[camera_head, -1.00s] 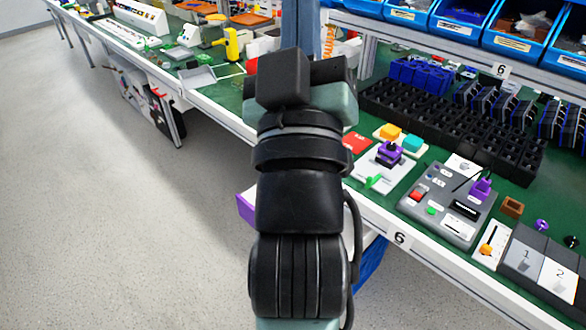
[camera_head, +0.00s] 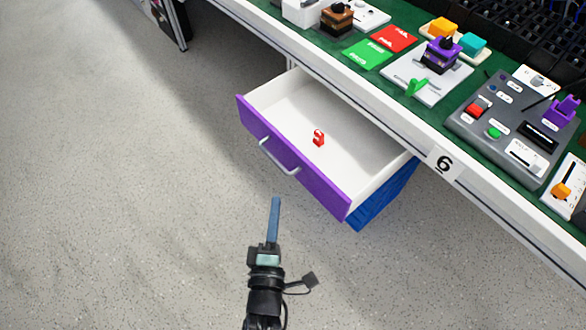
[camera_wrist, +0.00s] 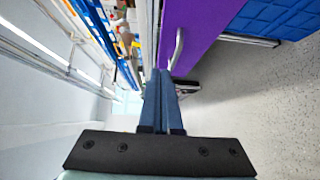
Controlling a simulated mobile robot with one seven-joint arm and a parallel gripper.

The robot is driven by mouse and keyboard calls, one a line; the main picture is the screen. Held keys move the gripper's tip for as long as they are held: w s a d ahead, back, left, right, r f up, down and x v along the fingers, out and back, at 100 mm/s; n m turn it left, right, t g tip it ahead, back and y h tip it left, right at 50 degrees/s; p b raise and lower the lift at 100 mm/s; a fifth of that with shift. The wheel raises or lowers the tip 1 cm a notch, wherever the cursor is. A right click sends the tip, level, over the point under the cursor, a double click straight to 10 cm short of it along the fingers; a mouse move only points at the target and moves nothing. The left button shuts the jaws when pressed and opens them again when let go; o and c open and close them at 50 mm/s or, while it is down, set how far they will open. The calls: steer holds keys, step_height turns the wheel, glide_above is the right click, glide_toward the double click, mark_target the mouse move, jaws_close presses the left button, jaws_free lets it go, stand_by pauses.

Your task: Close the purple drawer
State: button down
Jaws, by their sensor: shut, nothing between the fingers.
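The purple drawer (camera_head: 292,158) is pulled open beneath the workbench. It has a purple front, white inner walls and a silver handle (camera_head: 278,157). A small red object (camera_head: 319,138) lies on its floor. My gripper (camera_head: 275,200) is shut and empty, in front of the drawer front and just below the handle in the head view. In the wrist view the blue fingers (camera_wrist: 161,75) are together. The purple front (camera_wrist: 205,30) and handle (camera_wrist: 178,48) show beyond and to the right of the fingers. I cannot tell whether the fingertips touch the front.
A blue drawer side (camera_head: 385,197) shows below the purple drawer. The green-topped bench (camera_head: 330,50) carries a grey control box (camera_head: 515,125), a white plate with a purple-topped switch (camera_head: 430,75) and red and green cards. Clear grey floor lies left and in front.

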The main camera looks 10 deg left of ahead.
steer(key=b, duration=0.1)
glide_toward(295, 153)
steer(key=w+a, duration=0.2)
steer(key=a, duration=0.1)
steer(key=w, duration=0.1)
steer(key=w+d+b, duration=0.1)
steer(key=shift+w+f, duration=0.25)
steer(key=shift+w+d+r+b, duration=0.15)
steer(key=shift+w+d+b, duration=0.35)
steer(key=shift+w+d, duration=0.15)
